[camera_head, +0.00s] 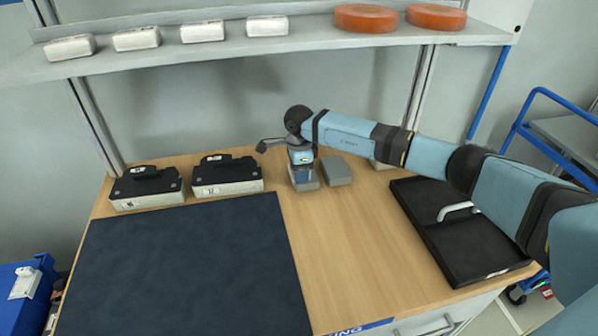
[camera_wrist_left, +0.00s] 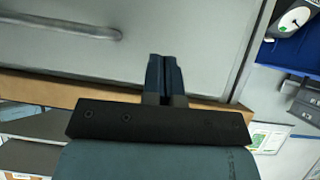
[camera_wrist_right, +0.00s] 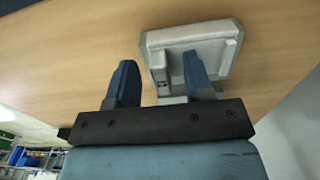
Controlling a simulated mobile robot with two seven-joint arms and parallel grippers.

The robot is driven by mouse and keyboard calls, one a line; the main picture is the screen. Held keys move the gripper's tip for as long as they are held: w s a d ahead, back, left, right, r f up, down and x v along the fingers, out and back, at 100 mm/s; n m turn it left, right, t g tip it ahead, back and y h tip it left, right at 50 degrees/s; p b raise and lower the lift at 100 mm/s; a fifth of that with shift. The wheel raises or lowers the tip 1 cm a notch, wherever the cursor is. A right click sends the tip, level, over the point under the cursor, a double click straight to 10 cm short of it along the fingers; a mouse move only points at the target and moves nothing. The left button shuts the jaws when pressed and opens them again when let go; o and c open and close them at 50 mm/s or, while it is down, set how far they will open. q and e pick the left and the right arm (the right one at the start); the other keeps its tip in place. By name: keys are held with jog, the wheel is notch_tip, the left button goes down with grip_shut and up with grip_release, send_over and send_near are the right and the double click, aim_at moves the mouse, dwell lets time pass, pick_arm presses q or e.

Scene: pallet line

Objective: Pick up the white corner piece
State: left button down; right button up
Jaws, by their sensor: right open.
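A pale grey-white piece (camera_wrist_right: 215,42) with raised edges lies on the wooden table in the right wrist view; I take it for the white corner piece. My right gripper (camera_wrist_right: 160,80) is open: one finger overlaps the piece in the picture, the other is left of it over bare wood. I cannot tell whether they touch. In the head view the right gripper (camera_head: 304,179) points down beside a grey block (camera_head: 337,171) and hides most of what is under it. My left gripper (camera_wrist_left: 165,76) is shut and empty before a drawer front (camera_wrist_left: 190,45), outside the head view.
A black tray (camera_head: 432,238) at right holds a white bent piece (camera_head: 456,210). Two black-and-white boxes (camera_head: 146,187) (camera_head: 227,175) stand behind a dark mat (camera_head: 190,265). A shelf (camera_head: 280,42) with white blocks and orange discs runs above. The wood between mat and tray is clear.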

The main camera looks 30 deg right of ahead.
grip_shut()
